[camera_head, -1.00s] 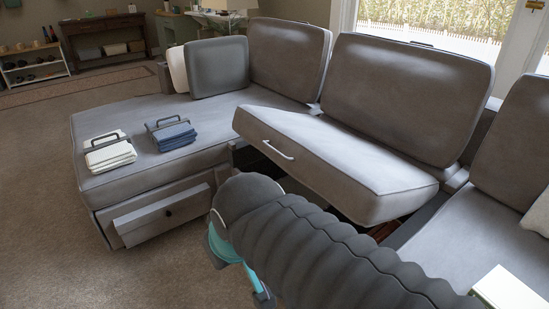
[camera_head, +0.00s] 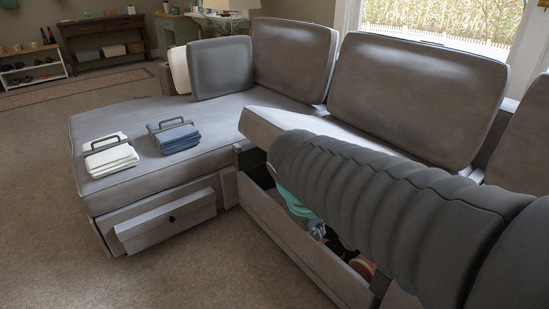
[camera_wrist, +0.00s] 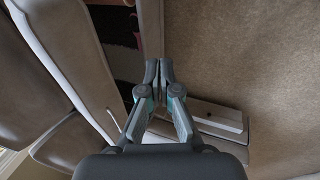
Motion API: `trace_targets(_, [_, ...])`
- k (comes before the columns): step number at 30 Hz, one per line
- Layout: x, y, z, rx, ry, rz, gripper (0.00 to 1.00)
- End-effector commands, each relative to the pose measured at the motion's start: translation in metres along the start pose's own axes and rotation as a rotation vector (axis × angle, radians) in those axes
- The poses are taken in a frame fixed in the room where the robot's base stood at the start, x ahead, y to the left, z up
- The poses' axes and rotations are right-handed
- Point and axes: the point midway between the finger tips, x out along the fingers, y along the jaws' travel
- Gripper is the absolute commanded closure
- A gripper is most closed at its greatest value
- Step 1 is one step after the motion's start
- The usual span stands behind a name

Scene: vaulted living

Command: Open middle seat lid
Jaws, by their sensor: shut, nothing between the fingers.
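The middle seat lid (camera_head: 262,122) is a grey cushioned panel of the sofa. In the head view its front edge stands raised above the storage box (camera_head: 285,240), and my arm covers most of it. The lid's handle is hidden. My gripper (camera_wrist: 158,72) is shut and empty in the wrist view. Its tips show over the edge of the open box (camera_wrist: 152,30), with the floor to the right. In the head view, my arm reaches across the box and the fingertips are hidden. I cannot tell whether my arm or gripper touches the lid.
The box holds several dark and coloured items. The left chaise (camera_head: 100,190) carries folded white towels (camera_head: 110,158) and blue towels (camera_head: 178,138). Its front drawer (camera_head: 165,222) stands partly out; it also shows in the wrist view (camera_wrist: 215,115). Carpet at the front left is clear.

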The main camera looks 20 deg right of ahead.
Motion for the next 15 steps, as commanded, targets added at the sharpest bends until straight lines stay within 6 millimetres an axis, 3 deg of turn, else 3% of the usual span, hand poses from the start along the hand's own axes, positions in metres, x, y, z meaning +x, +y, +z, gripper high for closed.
trace_targets(1, [0.014, 0.007, -0.008, -0.071, -0.057, 0.036, 1.00])
trace_targets(8, [0.049, 0.051, -0.047, -0.380, -0.302, 0.215, 1.00])
trace_targets(15, [0.085, 0.085, -0.106, -0.687, -0.557, 0.409, 1.00])
